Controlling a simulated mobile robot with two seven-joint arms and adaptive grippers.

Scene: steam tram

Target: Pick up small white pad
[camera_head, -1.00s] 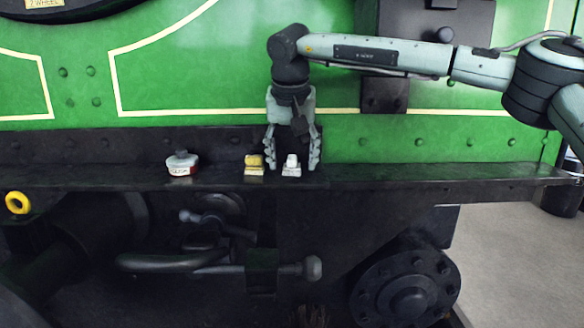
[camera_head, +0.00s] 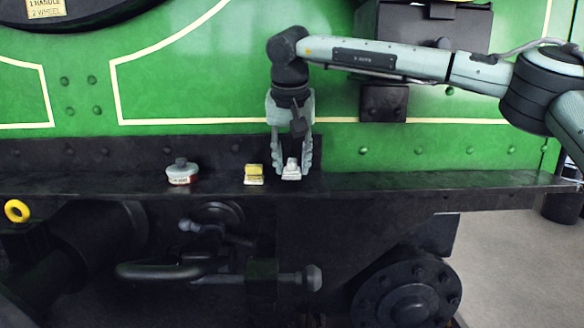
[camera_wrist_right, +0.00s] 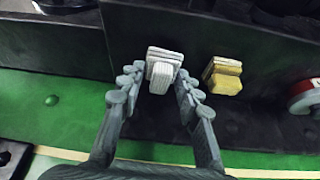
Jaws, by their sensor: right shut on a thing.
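The small white pad (camera_head: 291,171) is at the dark ledge of the green tram, a stepped white block with a narrower top. My right gripper (camera_head: 291,166) points down over it, with its fingers shut on the pad's sides. In the right wrist view the white pad (camera_wrist_right: 163,68) is between the fingertips of the right gripper (camera_wrist_right: 158,80). I cannot tell whether the pad is clear of the ledge. My left gripper is not in view.
A yellow-topped pad (camera_head: 254,174) sits close to the left of the white one. Further left stands a round grey, white and red tin (camera_head: 181,172). The dark ledge (camera_head: 420,184) is bare to the right. The green tram side (camera_head: 200,70) rises behind.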

